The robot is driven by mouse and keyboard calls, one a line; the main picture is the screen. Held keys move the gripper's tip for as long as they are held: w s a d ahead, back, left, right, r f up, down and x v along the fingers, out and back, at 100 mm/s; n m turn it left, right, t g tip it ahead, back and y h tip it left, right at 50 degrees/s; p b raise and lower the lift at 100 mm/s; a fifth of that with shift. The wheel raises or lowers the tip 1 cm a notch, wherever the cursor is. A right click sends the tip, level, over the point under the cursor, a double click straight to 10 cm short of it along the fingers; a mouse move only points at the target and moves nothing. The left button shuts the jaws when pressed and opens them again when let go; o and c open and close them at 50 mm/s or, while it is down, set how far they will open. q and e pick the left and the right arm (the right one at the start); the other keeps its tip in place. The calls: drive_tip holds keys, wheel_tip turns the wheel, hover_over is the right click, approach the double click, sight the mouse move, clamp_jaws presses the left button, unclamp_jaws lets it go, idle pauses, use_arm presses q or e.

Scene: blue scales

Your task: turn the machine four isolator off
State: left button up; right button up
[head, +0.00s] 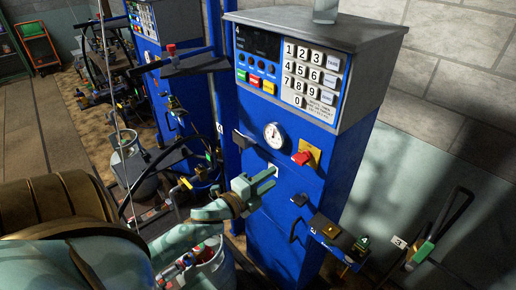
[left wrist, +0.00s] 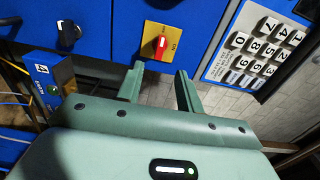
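The isolator is a red rotary handle (head: 302,158) on a yellow plate (head: 314,152), on the front of the blue machine (head: 345,165), right of a round gauge. In the left wrist view the red handle (left wrist: 161,44) shows just beyond my fingertips, with lettering beside it that looks like "ON". No contact with the handle shows. My right gripper is not in view.
A keypad head (head: 300,70) tops the machine. The gauge (head: 274,135) and black levers stick out of the panel. A bucket (head: 210,265) and a gas cylinder (head: 128,160) stand at left.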

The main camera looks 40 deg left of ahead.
use_arm(q)
drive_tip(key=shift+s+a, duration=0.15)
drive_tip(key=shift+s, duration=1.7)
